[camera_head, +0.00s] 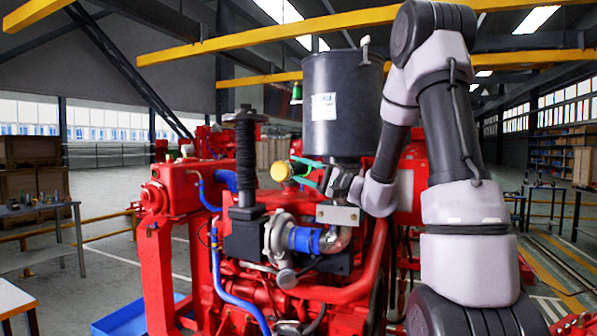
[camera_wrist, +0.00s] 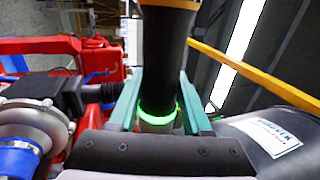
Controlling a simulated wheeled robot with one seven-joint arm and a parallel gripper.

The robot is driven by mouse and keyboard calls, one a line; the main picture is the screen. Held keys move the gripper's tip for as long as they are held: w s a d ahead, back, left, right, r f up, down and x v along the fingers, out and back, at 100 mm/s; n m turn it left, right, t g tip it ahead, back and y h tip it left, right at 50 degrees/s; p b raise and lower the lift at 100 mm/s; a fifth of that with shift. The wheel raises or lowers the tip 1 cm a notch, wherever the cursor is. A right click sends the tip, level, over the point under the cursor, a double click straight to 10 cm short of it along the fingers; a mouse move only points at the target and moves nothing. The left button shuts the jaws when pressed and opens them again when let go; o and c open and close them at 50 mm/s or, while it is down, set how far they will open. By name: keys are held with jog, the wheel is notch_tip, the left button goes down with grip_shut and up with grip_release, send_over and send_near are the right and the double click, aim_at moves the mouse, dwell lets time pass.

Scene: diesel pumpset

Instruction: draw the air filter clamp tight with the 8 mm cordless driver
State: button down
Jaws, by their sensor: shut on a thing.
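My gripper (camera_head: 304,173) is at the near left of the lower end of the dark air filter canister (camera_head: 333,105), above the red engine. In the wrist view the teal fingers of my gripper (camera_wrist: 160,95) are shut on the black cordless driver (camera_wrist: 165,55). The driver has a glowing green ring and an orange band. Its yellow round end (camera_head: 282,171) shows in the head view. The filter canister (camera_wrist: 262,140), with its white label, is at the right of the wrist view, apart from the driver. I cannot make out the clamp or the driver's tip.
A turbocharger housing (camera_head: 281,238) with a blue hose (camera_head: 304,240) sits below my gripper. A black upright stack (camera_head: 246,160) stands to its left. Side tables (camera_head: 45,212) stand at the far left. Yellow beams (camera_head: 270,35) cross overhead.

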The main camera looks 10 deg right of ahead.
aim_at(312, 169)
jog(key=shift+w+d, duration=0.7)
jog(key=shift+w, duration=0.25)
jog(key=shift+w+d, duration=0.7)
jog(key=shift+w, duration=0.2)
jog(key=shift+w+d, duration=0.1)
jog(key=shift+w, duration=0.05)
jog(key=shift+w+d, duration=0.15)
jog(key=shift+w, duration=0.05)
jog(key=shift+w+d, duration=0.15)
jog(key=shift+d, duration=0.05)
dwell(3.7)
jog(key=shift+a, duration=0.15)
dwell(0.8)
